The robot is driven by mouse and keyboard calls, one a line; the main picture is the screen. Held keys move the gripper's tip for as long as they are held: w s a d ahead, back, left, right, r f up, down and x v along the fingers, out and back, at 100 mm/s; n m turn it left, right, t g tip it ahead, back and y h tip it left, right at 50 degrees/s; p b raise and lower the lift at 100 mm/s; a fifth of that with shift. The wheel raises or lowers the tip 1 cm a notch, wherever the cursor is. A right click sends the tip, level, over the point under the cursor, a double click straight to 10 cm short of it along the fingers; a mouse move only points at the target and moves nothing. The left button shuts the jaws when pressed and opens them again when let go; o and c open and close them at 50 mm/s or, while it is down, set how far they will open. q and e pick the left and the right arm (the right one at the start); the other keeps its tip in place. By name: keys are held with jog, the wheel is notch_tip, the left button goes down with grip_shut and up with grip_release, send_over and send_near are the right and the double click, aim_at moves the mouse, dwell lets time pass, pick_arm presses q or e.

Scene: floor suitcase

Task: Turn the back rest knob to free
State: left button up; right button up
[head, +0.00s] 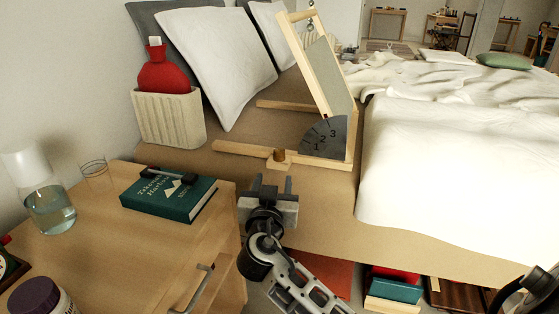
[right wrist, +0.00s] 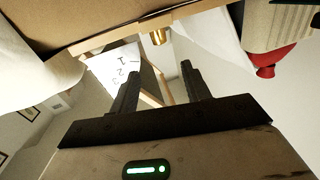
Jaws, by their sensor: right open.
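The back rest (head: 330,75) is a wooden frame with a grey-green panel, leaning up on the bed. A dark dial plate (head: 325,138) marked with numbers including 1, 2 and 3 sits at its lower side. The small brass knob (head: 279,155) is on the wooden base rail, left of the dial. My right gripper (head: 271,182) is open and empty, just in front of and below the knob, apart from it. In the right wrist view the knob (right wrist: 158,37) shows beyond the two fingers (right wrist: 160,84), and the dial (right wrist: 120,68) lies to its left.
A nightstand (head: 110,250) at the left holds a green book (head: 165,205), a carafe (head: 45,200) and a glass. White bedding (head: 450,180) covers the right. Books (head: 395,285) lie under the bed.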

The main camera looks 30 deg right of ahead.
aim_at(279, 153)
jog(key=b+x, duration=0.2)
jog(key=x, duration=1.2)
jog(key=shift+d, duration=0.1)
jog(key=shift+w+d, duration=0.25)
pick_arm(q)
jog(key=shift+w+d+r+n+t+h, duration=0.1)
jog(key=shift+d+r+n+t+h, duration=0.25)
jog(key=shift+r+n+h, duration=0.15)
pick_arm(e)
jog(key=c, duration=1)
